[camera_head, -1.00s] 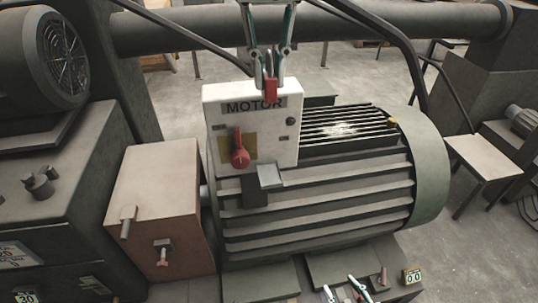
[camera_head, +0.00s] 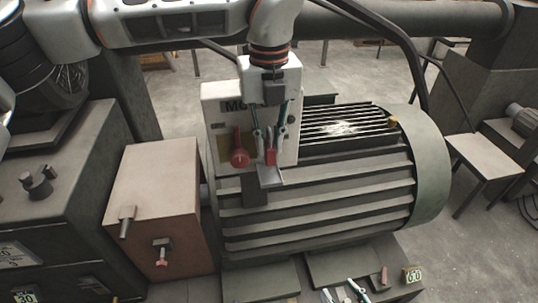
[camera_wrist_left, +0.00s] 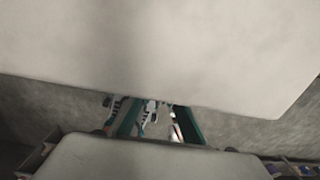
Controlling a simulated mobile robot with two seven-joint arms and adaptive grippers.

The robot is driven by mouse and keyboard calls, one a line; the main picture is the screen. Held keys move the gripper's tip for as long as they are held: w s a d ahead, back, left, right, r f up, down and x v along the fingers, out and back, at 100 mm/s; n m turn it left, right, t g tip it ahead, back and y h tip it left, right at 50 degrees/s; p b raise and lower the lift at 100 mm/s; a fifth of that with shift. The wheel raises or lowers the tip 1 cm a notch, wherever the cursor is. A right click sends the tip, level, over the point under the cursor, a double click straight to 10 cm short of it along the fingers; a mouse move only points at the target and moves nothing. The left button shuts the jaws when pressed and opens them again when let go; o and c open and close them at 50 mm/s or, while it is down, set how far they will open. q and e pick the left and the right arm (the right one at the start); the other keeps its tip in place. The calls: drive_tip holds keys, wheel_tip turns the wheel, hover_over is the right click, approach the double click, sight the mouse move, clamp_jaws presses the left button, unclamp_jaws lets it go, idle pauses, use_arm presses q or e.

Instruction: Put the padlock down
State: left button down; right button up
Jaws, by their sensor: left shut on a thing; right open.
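The red padlock (camera_head: 271,157) is between the fingertips of my left gripper (camera_head: 269,150), which reaches down from above in the head view. The gripper is shut on it. The padlock is just over a small grey ledge (camera_head: 270,178) on the front of the white MOTOR box (camera_head: 222,94); I cannot tell whether it touches the ledge. In the left wrist view my left fingers (camera_wrist_left: 155,120) show low in the middle, and the padlock is barely visible there. My right gripper (camera_head: 344,296) is open at the bottom edge of the head view.
A red rotary switch (camera_head: 239,157) sticks out of the box just left of the padlock. The large ribbed motor (camera_head: 330,200) fills the middle. A brownish box (camera_head: 155,205) with levers stands at left. A small numbered tag (camera_head: 412,275) is at lower right.

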sight(269, 158)
use_arm(q)
drive_tip(key=shift+f, duration=2.1)
drive_tip(key=shift+f, duration=0.1)
drive_tip(key=c, duration=2.2)
unclamp_jaws()
drive_tip(key=shift+f, duration=0.1)
drive_tip(key=shift+c, duration=0.2)
wheel_tip(269, 158, up, 12)
drive_tip(key=shift+r, duration=0.25)
drive_tip(key=shift+s+f, duration=0.1)
drive_tip(key=shift+s, duration=0.05)
